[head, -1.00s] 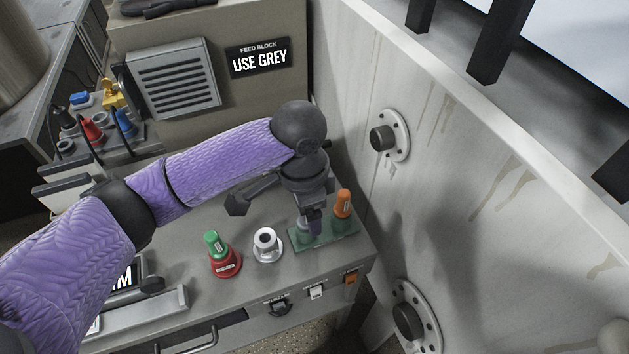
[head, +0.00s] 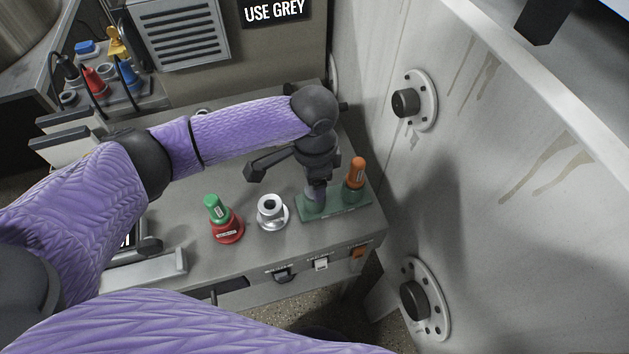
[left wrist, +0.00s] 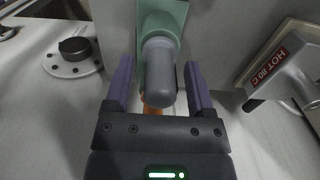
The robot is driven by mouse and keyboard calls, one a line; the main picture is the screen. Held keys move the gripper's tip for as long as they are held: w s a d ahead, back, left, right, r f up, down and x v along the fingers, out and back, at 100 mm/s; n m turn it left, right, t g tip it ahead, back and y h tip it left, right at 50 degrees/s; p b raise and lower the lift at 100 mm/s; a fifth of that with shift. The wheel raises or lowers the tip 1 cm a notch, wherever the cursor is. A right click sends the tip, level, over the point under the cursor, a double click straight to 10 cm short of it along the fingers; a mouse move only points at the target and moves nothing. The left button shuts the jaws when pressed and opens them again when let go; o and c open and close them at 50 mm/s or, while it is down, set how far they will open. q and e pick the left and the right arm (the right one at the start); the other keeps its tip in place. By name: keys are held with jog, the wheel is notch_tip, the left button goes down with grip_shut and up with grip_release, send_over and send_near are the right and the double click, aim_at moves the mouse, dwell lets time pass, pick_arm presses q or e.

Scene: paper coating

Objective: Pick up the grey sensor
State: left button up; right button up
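The grey sensor (left wrist: 160,75) is a rounded grey plug seated on the green holder (left wrist: 165,16) in the left wrist view. My left gripper (left wrist: 160,88) is open, with one purple finger on either side of the sensor and visible gaps between. In the head view my left gripper (head: 316,192) points down over the left part of the green holder (head: 340,208) and mostly hides the grey sensor. An orange sensor (head: 356,172) stands upright on the right part of the same holder. My right gripper is out of view.
A silver ring socket (head: 271,212) and a red base with a green-topped sensor (head: 226,228) stand left of the holder. A pale wall with a flanged knob (head: 406,103) rises close on the right. A sign (head: 274,11) reads "USE GREY".

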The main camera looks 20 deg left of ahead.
pick_arm(q)
grip_shut()
